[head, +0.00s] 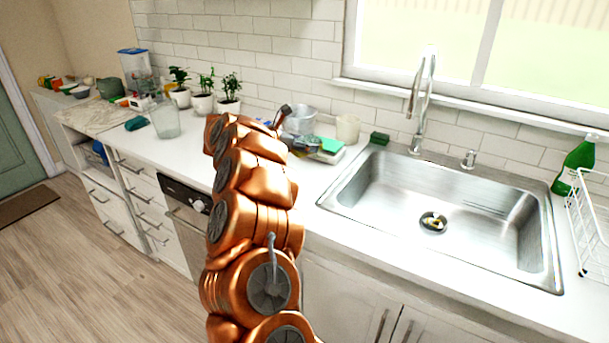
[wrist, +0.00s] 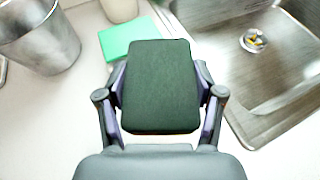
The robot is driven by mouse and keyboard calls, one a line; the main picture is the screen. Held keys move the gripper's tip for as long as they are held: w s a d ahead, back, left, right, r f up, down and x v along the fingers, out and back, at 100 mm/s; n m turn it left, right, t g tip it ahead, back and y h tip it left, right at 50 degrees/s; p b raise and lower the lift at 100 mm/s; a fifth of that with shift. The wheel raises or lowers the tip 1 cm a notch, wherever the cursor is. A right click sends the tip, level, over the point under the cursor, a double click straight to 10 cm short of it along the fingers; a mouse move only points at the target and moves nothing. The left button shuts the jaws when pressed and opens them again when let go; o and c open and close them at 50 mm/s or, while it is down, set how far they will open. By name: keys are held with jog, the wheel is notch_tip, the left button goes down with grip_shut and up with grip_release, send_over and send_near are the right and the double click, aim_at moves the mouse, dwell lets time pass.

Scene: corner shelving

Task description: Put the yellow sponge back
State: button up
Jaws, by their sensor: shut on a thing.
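A sponge (wrist: 160,85) with a dark green upper face fills the middle of the wrist view. A thin yellowish edge shows along its near side. My gripper (wrist: 162,95) is shut on it, one finger at each side, above the white counter. What lies directly below the sponge is hidden. In the head view my arm covers the gripper, and I cannot make out the held sponge there. A separate dark green block (head: 379,138) sits on the counter at the sink's back left corner.
The steel sink (head: 440,205) is to the right. A metal pot (wrist: 38,38), a pale cup (head: 347,128) and a teal-green flat thing (wrist: 130,36) stand close by on the counter. A green bottle (head: 575,165) and white rack (head: 590,225) are far right.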

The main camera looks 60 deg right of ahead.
aim_at(303, 176)
notch_tip(303, 176, down, 9)
jog(key=shift+r+p, duration=0.1)
jog(key=shift+p, duration=1.1)
jog(key=shift+f, duration=0.3)
jog(key=shift+f, duration=0.15)
jog(key=o, duration=0.9)
jog(key=shift+r, duration=0.25)
jog(key=shift+w+a, duration=0.15)
jog(key=shift+a, duration=0.15)
jog(key=b+v, duration=0.4)
jog(key=v, duration=0.7)
jog(key=shift+a+r, duration=0.1)
jog(key=shift+r, duration=0.05)
